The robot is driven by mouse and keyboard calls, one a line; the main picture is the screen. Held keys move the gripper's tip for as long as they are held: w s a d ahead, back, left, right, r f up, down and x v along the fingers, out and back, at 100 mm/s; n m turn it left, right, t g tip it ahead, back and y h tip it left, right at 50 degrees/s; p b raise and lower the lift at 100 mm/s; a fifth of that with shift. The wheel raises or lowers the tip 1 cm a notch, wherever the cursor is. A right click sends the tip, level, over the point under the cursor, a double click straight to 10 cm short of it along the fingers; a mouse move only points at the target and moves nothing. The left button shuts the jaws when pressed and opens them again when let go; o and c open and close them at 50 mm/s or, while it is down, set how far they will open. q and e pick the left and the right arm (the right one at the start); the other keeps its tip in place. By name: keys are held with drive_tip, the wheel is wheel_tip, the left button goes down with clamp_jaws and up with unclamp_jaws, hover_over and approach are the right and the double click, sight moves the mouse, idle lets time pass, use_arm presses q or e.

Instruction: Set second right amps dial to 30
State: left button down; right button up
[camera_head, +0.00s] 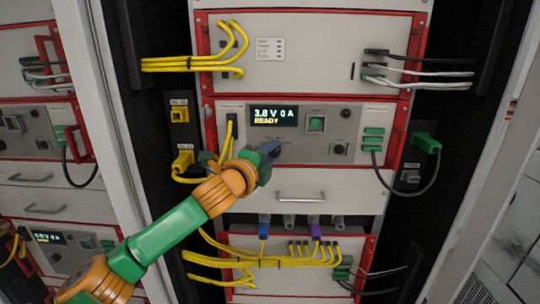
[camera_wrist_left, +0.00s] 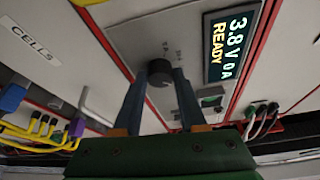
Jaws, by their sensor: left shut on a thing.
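The cycler panel (camera_head: 290,175) has a dark display (camera_head: 274,117) reading 3.8 V, 0 A, READY. The display also shows at the upper right in the left wrist view (camera_wrist_left: 231,45). My left gripper (camera_head: 272,150) is at the panel, below the display. In the left wrist view, its fingers (camera_wrist_left: 160,78) are shut on a round dark dial (camera_wrist_left: 159,68), one finger on each side. The gripper hides this dial in the head view. Small marks show around the dial, but I cannot read its setting. My right gripper is not in view.
Another dark knob (camera_head: 339,148) and a green button (camera_head: 316,124) sit to the right. Yellow cables (camera_head: 230,135) plug in close to my left wrist. A drawer handle (camera_head: 300,198) is below, and a black cable (camera_head: 410,188) hangs at the right.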

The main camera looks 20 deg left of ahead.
use_arm(q)
drive_tip(key=shift+d+r+m+g+y, duration=0.15)
drive_tip(key=shift+m+g, duration=0.2)
drive_tip(key=shift+m, duration=0.4)
drive_tip(key=shift+a+r+m+g+y, duration=0.15)
drive_tip(key=shift+m+g, duration=0.2)
drive_tip(key=shift+m, duration=0.4)
drive_tip(key=shift+f, duration=0.1)
drive_tip(key=shift+c, duration=2.3)
unclamp_jaws()
drive_tip(key=shift+w+d, duration=0.1)
drive_tip(key=b+v, duration=0.3)
drive_tip(key=v, duration=0.4)
drive_tip(key=shift+b, duration=0.3)
